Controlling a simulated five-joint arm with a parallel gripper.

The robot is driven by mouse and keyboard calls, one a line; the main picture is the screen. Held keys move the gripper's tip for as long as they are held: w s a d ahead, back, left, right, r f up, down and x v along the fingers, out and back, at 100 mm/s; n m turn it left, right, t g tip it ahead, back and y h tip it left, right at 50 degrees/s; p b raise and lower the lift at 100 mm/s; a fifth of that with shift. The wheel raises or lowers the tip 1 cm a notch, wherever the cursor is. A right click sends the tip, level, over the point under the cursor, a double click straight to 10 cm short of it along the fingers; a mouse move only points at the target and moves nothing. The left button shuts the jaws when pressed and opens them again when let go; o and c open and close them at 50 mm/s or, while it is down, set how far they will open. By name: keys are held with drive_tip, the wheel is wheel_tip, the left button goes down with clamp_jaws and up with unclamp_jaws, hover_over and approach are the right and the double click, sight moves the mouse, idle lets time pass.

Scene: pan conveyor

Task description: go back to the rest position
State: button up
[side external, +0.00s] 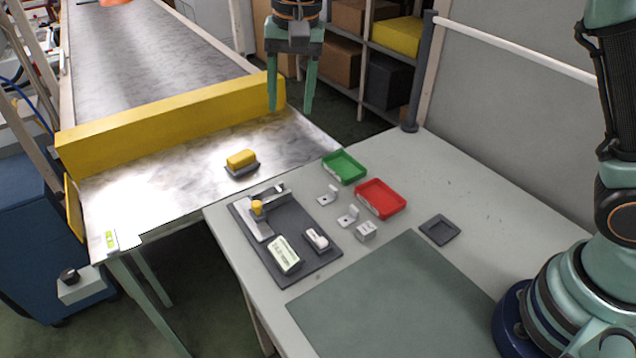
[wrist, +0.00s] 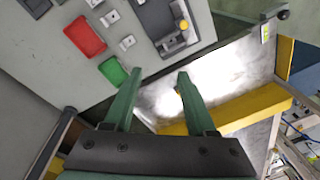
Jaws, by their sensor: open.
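My gripper (side external: 291,98) hangs from the top of the side external view, fingers pointing down and apart, with nothing between them. It is well above the table, near the right end of the yellow beam. In the wrist view my gripper (wrist: 159,75) also shows two spread green fingers with an empty gap. A yellow block (side external: 241,158) sits on a dark base on the metal conveyor plate, apart from the gripper. In the wrist view it is mostly hidden by a finger.
A yellow beam (side external: 170,125) crosses the conveyor (side external: 150,50). On the table (side external: 480,200) are a green tray (side external: 344,167), a red tray (side external: 381,198), small metal brackets, a dark fixture board (side external: 310,262) and a small dark square tray (side external: 440,230). A post with a white rail (side external: 510,48) stands behind.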

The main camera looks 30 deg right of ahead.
drive_tip(key=s+d+r+n+t, duration=0.25)
drive_tip(key=s+d+r, duration=0.25)
drive_tip(key=s+d, duration=0.4)
drive_tip(key=s+d+f+n+t, duration=0.1)
drive_tip(key=s+d+f+n, duration=0.3)
drive_tip(key=s+d, duration=0.4)
drive_tip(key=shift+s+d+t+h, duration=0.3)
drive_tip(key=shift+s+d+t, duration=0.1)
drive_tip(key=shift+s, duration=0.35)
